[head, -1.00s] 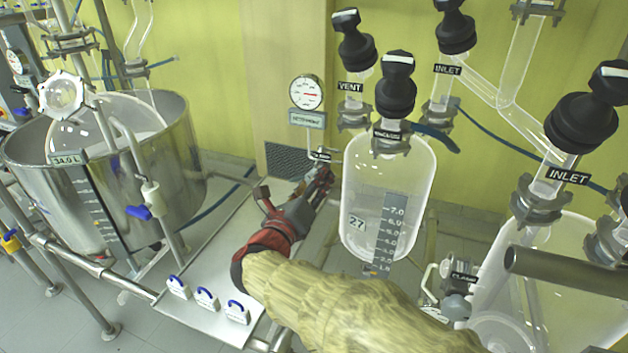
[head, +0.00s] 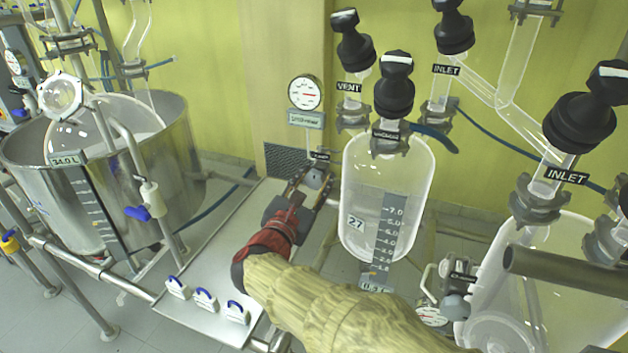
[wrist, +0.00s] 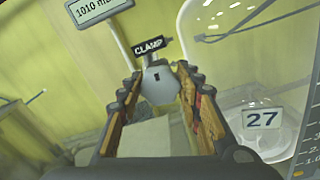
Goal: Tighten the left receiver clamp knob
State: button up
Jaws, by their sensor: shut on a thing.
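The left receiver clamp knob (wrist: 160,84) is a grey round knob under a black CLAMP label (wrist: 151,46) in the wrist view. In the head view the knob (head: 316,178) sits just left of the left glass receiver (head: 364,225). My gripper (head: 313,184) reaches it from the front. In the wrist view my gripper (wrist: 160,90) has one finger on each side of the knob, shut on it at the fingertips. The knob's far side is hidden.
The receiver marked 27 hangs close to the right of my gripper. A pressure gauge (head: 306,92) is on the wall post above. A steel vessel (head: 190,150) stands at left. A second clamp knob (head: 456,306) is by the right receiver.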

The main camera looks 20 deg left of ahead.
jog(key=m, duration=0.3)
jog(key=shift+f+m, duration=0.2)
jog(key=shift+m, duration=1.8)
jog(key=shift+f, duration=0.1)
jog(key=o, duration=1.2)
jog(key=shift+c, duration=0.2)
jog(key=shift+r, duration=0.2)
jog(key=s, duration=1.2)
jog(key=shift+a, duration=0.45)
